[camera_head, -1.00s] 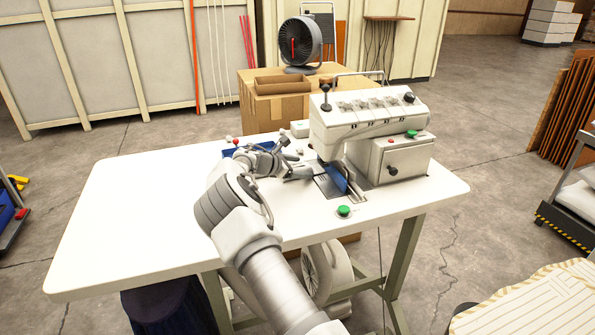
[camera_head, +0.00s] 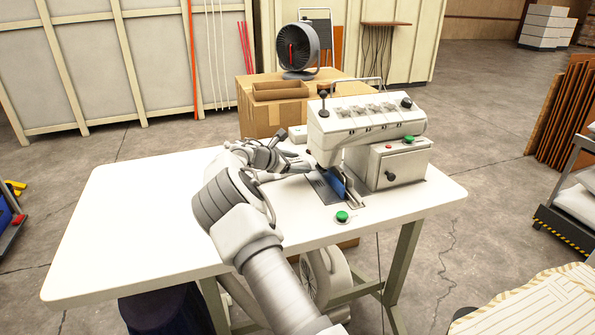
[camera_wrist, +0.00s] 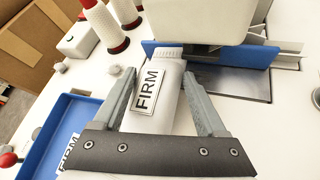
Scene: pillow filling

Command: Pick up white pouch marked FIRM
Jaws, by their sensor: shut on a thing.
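The white pouch marked FIRM (camera_wrist: 160,95) is between the two fingers of my gripper (camera_wrist: 158,82) in the wrist view, its label facing the camera. My gripper is shut on it, and the pouch's ribbed end points toward the sewing machine. In the head view my gripper (camera_head: 285,172) is over the white table just left of the machine, and the pouch is too small to make out there. A blue tray (camera_wrist: 50,125) lies at the lower left of the wrist view, with another FIRM label (camera_wrist: 70,150) showing in it.
The white machine (camera_head: 365,125) with its blue guide (camera_wrist: 215,52) stands close to the right of my gripper. Thread spools (camera_wrist: 105,25) stand behind. A green button (camera_head: 342,217) sits near the table's front edge. The left of the table (camera_head: 120,225) is clear.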

